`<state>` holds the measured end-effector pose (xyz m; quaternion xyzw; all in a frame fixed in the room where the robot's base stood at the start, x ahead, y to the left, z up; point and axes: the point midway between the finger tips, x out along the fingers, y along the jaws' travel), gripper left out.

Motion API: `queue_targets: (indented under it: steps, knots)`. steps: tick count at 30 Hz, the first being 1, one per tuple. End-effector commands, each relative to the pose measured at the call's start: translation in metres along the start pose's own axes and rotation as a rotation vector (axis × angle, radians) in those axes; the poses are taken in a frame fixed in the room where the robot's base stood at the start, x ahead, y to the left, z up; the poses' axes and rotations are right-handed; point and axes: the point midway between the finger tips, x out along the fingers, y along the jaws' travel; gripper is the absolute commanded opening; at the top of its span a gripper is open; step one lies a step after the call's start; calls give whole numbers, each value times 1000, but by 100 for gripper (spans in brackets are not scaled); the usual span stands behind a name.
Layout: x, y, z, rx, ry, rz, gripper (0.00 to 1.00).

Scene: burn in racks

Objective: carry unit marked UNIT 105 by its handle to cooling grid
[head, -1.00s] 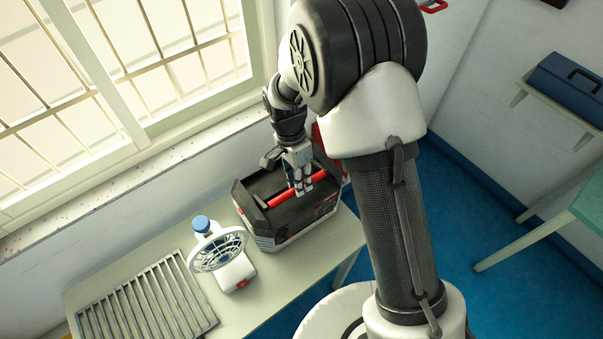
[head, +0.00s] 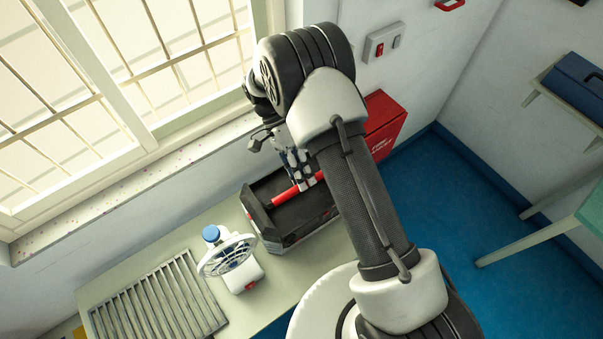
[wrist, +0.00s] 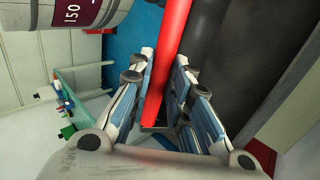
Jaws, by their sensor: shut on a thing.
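A dark box-shaped unit (head: 262,222) with a red handle (head: 285,196) is at the right part of the pale bench in the head view. Its marking is not legible there, and my arm hides its right side. My gripper (head: 307,182) is shut on the red handle. In the wrist view the handle (wrist: 168,50) runs between the two fingers of my gripper (wrist: 160,95), with the dark unit body (wrist: 225,50) to the right. I cannot tell whether the unit touches the bench. The cooling grid (head: 160,303), a slatted grey rack, lies at the bench's left end.
A white fan (head: 232,262) with a blue cap stands between the unit and the grid. The barred window (head: 120,70) and sill are behind. A red box (head: 385,122) is beyond my arm. A blue toolbox (head: 578,88) sits on a shelf at right.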

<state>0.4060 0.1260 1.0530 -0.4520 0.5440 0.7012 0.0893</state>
Motion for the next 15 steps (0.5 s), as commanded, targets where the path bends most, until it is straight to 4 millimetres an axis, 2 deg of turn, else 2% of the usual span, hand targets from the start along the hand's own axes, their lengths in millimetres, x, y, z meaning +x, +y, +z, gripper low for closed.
queue_targets:
  steps: [10, 11, 15]
  knots:
    - [0, -1, 0, -1, 1, 0, 5]
    - [0, -1, 0, -1, 1, 0, 19]
    - [0, 0, 0, -1, 0, 1, 28]
